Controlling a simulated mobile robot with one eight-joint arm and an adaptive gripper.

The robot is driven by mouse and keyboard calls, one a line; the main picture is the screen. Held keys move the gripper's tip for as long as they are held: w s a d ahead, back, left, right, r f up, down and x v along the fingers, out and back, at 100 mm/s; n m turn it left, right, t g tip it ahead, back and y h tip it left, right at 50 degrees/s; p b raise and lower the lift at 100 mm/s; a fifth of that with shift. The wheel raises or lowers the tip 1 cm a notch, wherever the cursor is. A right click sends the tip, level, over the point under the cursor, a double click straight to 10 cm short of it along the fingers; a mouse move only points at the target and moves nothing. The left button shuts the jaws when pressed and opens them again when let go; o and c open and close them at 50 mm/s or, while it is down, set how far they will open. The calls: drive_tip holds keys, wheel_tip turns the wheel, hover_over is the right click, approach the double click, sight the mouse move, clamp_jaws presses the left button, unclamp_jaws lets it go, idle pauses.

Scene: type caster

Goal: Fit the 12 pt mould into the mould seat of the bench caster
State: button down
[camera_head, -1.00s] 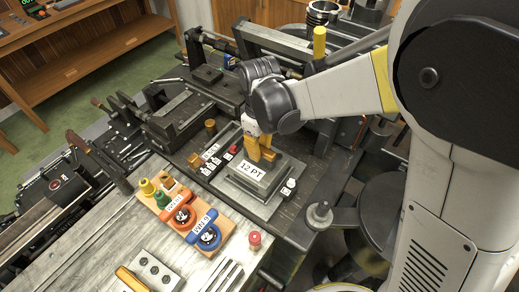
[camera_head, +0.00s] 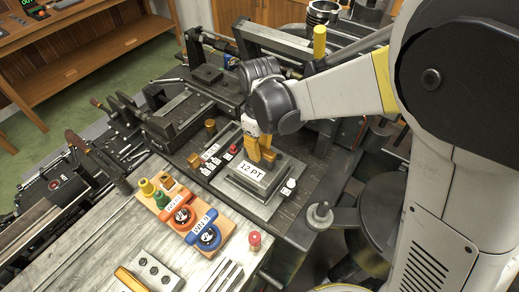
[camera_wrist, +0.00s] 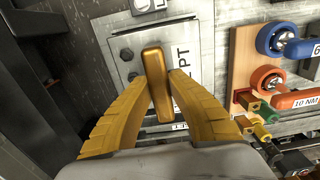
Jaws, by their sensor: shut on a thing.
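The 12 pt mould (camera_head: 251,179) is a grey block with a white "12 PT" label and a brass handle. It rests on or just above a larger grey plate (camera_head: 246,205) on the bench caster; I cannot tell whether a gap lies beneath it. My gripper (camera_head: 260,157) reaches down from above, shut on the handle. In the wrist view, the yellow fingers of my gripper (camera_wrist: 158,82) stand on both sides of the upright brass handle (camera_wrist: 155,75). The mould's label is partly hidden there behind a finger.
A wooden holder with an orange and a blue handled tool (camera_head: 207,236) stands in front on the pale bench. A small white-topped knob (camera_head: 289,187) and a red knob (camera_head: 232,149) flank the mould. A yellow-topped post (camera_head: 319,41) rises behind. A round-topped post (camera_head: 319,212) stands at right.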

drive_tip(key=shift+f+b, duration=0.75)
drive_tip(key=shift+f, duration=0.2)
drive_tip(key=c, duration=1.3)
unclamp_jaws()
wheel_tip(320, 180, up, 12)
drive_tip(key=shift+d, duration=0.15)
drive_tip(key=s+d+f+m+t+b, duration=0.2)
drive_tip(key=s+d+m, duration=0.3)
drive_tip(key=d, duration=0.6)
drive_tip(key=s+d+f+m+t+b, duration=0.2)
drive_tip(key=s+d+m+t+b, duration=0.2)
drive_tip(key=d, duration=0.7)
drive_tip(key=s+m+t, duration=0.1)
drive_tip(key=s+m, duration=0.1)
drive_tip(key=m, duration=0.1)
drive_tip(key=shift+s+d, duration=0.3)
drive_tip(key=shift+d, duration=0.05)
